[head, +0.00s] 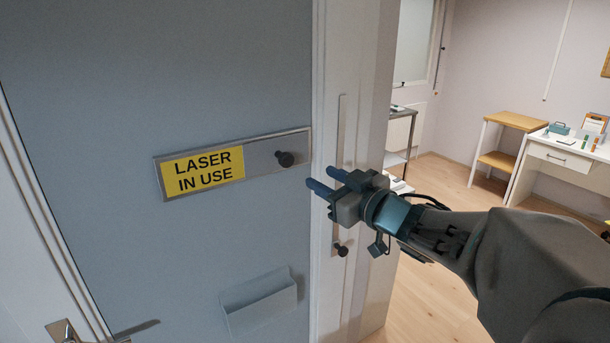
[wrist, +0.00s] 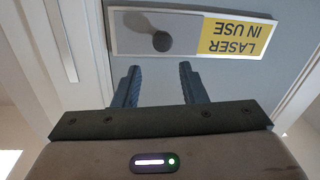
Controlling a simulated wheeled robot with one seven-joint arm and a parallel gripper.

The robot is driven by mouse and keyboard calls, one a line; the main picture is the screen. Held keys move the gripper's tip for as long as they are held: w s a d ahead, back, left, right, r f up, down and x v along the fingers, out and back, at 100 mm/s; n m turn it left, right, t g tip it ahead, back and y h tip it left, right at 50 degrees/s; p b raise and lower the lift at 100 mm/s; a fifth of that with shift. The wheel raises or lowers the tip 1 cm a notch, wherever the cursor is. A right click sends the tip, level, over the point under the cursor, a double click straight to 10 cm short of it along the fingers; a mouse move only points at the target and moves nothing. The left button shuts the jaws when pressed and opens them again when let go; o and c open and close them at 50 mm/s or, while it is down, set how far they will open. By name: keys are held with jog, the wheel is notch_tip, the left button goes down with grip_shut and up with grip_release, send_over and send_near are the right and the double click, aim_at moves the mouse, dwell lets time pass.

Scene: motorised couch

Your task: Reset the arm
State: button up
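My gripper (head: 323,188) is at the end of my arm, which reaches in from the right in the head view. Its two blue-grey fingers point left toward the grey-blue door (head: 110,100). In the wrist view my gripper (wrist: 160,88) shows its fingers apart with nothing between them. The sliding sign (head: 235,163) on the door reads "LASER IN USE" on yellow. Its black knob (head: 285,159) is at the right end of its metal plate, above and left of the fingers. The knob also shows in the wrist view (wrist: 162,41), beyond the fingertips and apart from them.
A pale door frame (head: 345,70) with a vertical slotted strip and a second black knob (head: 341,250) stands beside my gripper. A grey holder (head: 260,302) is lower on the door. Beyond are a wooden-topped stand (head: 515,120), a white desk (head: 560,157) and open wooden floor (head: 440,176).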

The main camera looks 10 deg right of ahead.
jog(key=shift+s+d, duration=0.2)
jog(key=shift+s, duration=0.3)
jog(key=s+d+f+m+g+h, duration=0.3)
jog(key=d+f+m+g+h, duration=0.15)
jog(key=f+m+h, duration=0.45)
jog(key=s+a+f+g, duration=0.2)
jog(key=s, duration=0.3)
jog(key=s+a+f+n+g+y, duration=0.1)
jog(key=s+a+f+g, duration=0.2)
jog(key=s, duration=0.2)
jog(key=s+a+f+n+g, duration=0.1)
jog(key=s+a+f+g, duration=0.2)
jog(key=s, duration=0.2)
jog(key=shift+s+a, duration=0.25)
jog(key=shift+s, duration=0.05)
